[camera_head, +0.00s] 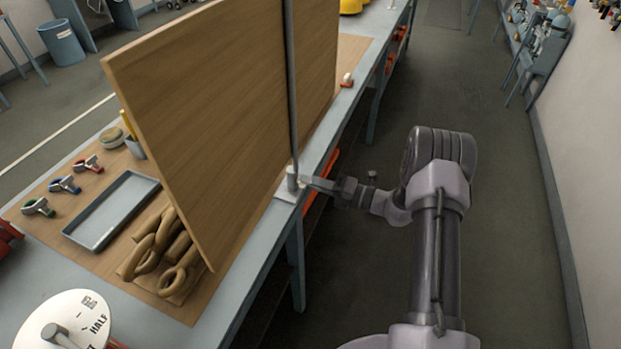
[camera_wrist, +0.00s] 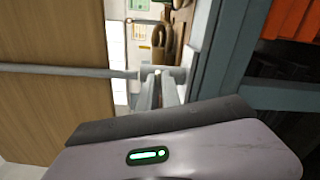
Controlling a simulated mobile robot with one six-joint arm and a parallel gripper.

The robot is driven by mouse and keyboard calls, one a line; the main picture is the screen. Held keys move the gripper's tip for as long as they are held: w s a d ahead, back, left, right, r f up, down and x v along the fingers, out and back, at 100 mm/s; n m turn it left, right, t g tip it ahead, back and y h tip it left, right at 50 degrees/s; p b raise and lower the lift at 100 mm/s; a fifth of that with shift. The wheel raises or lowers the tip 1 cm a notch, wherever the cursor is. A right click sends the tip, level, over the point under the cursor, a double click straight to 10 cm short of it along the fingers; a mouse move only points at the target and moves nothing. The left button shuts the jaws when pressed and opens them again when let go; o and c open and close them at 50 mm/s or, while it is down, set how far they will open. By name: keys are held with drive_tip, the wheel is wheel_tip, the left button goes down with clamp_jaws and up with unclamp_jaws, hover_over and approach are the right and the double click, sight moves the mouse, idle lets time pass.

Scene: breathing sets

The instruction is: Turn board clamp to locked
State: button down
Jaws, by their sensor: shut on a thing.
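A large wooden board (camera_head: 205,110) stands upright on the bench. A clamp (camera_head: 291,184) with a grey base sits at the board's right side on the bench edge, and a thin grey rod (camera_head: 292,85) rises from it. My gripper (camera_head: 308,182) reaches in from the right and is shut on the clamp's small grey handle. In the wrist view my gripper's fingers (camera_wrist: 159,92) close around the grey clamp piece (camera_wrist: 174,73), which meets the rod (camera_wrist: 70,71). The fingers hide part of the handle. I cannot read any lock marking.
The bench (camera_head: 250,275) holds a grey tray (camera_head: 112,212), brown rope-like coils (camera_head: 160,250) and several small coloured clips left of the board. A white dial (camera_head: 70,318) marked HALF is at the lower left. Red bins sit under the bench. The aisle floor (camera_head: 540,230) right of my arm is clear.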

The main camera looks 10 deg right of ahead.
drive_tip(key=shift+m+p, duration=0.45)
drive_tip(key=shift+m, duration=1.15)
drive_tip(key=shift+f+m, duration=0.1)
drive_tip(key=shift+m, duration=0.2)
drive_tip(key=c, duration=1.5)
unclamp_jaws()
drive_tip(key=shift+c, duration=0.2)
drive_tip(key=p+v, duration=0.1)
drive_tip(key=v, duration=1.6)
drive_tip(key=shift+s+d, duration=0.15)
